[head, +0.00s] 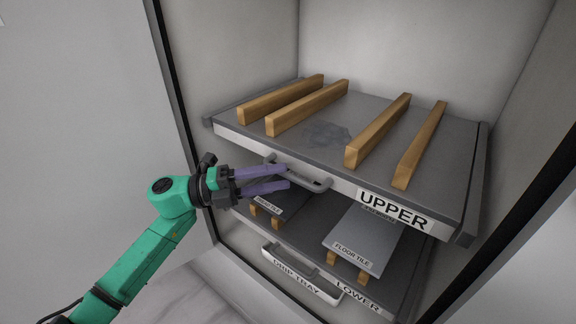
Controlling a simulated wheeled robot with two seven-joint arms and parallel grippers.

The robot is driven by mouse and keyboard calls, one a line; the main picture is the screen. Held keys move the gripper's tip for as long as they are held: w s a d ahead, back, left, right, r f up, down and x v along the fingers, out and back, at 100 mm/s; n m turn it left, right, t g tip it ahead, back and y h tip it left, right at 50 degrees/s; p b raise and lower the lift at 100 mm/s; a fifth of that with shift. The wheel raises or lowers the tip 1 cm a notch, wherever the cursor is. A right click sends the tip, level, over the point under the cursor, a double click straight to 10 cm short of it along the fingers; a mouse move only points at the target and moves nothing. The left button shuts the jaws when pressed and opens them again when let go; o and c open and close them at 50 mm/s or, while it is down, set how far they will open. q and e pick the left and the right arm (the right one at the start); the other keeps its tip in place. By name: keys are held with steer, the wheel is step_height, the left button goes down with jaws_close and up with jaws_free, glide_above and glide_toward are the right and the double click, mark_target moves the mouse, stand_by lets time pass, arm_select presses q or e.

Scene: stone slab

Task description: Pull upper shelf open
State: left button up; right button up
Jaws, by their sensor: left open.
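The upper shelf (330,133) is a grey slab with a pale front edge and a label reading UPPER (394,211). It sits inside a cabinet. A grey bar handle (322,185) is fixed to its front edge. My left gripper (288,177), with purple fingers on a green arm, is in front of the handle. Its fingers are apart, and they overlap the handle's left part in the picture. I cannot tell whether they touch it. My right gripper is not in view.
Several wooden bars (377,131) lie on the upper shelf. Below, the lower shelf (308,233) holds a floor tile (362,238) and another labelled tile (277,200) on wooden blocks. A drip tray (300,275) with a handle is underneath. The cabinet's dark-edged frame (181,113) stands at left.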

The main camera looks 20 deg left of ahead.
arm_select(q)
steer(key=x, duration=0.3)
jaws_close()
steer(key=shift+f, duration=0.1)
stand_by(1.3)
